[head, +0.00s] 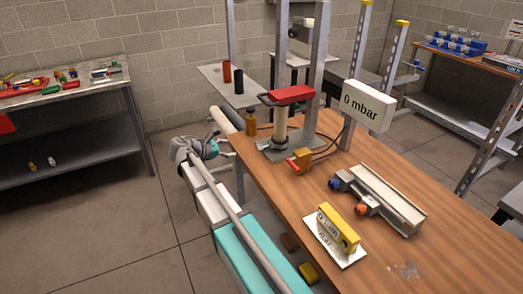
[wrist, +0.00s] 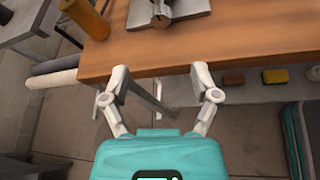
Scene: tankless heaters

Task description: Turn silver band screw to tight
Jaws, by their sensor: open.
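I cannot clearly make out a silver band screw in either view. A cream cylinder (head: 280,122) with a red top (head: 290,95) stands on a grey metal base plate (head: 275,150) at the far left part of the wooden table (head: 330,205). In the wrist view, a grey plate (wrist: 190,8) with a small metal fitting (wrist: 160,14) lies on the table at the top edge, cut off by the frame. My gripper (wrist: 160,74) is open and empty, with its fingers spread at the table's front edge. In the head view my gripper end is beside the table's left edge.
A "0 mbar" display (head: 368,105) stands behind an orange-yellow block (head: 300,160). An orange bottle (wrist: 85,17) stands at the left in the wrist view.

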